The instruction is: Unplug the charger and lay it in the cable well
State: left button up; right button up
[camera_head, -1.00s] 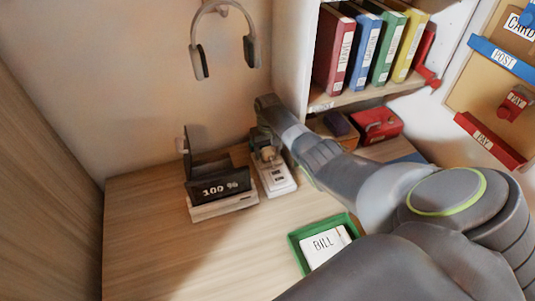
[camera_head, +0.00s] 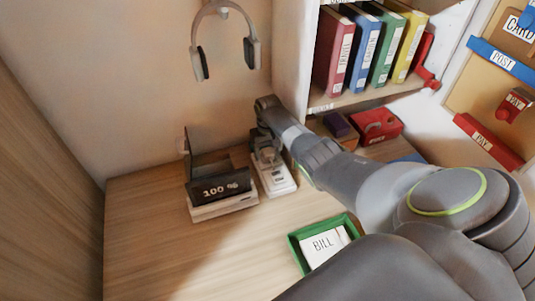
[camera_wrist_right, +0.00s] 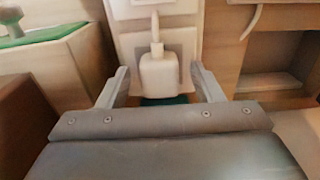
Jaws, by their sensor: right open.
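The charger (camera_wrist_right: 158,72) is a pale block with a thin stem on its far side. In the right wrist view it sits between the two fingers of my right gripper (camera_wrist_right: 160,86). The fingers are open, with a gap on each side of it. Behind it is a white power strip (camera_wrist_right: 190,45). In the head view the strip (camera_head: 279,184) lies on the desk, and my right gripper (camera_head: 266,150) is over its far end, largely hiding the charger. I cannot clearly make out the cable well. My left gripper is not in view.
A dark device reading 100 % (camera_head: 220,187) stands on a dock (camera_head: 224,208) close left of the strip. A green tray (camera_head: 296,254) holds a BILL card (camera_head: 325,245). Headphones (camera_head: 226,42) hang above; a binder shelf (camera_head: 360,95) is right. The front-left desk is clear.

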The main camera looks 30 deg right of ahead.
aim_at(268, 151)
grip_shut()
jog(key=shift+r+p, duration=3.05)
jog(key=shift+p, duration=0.2)
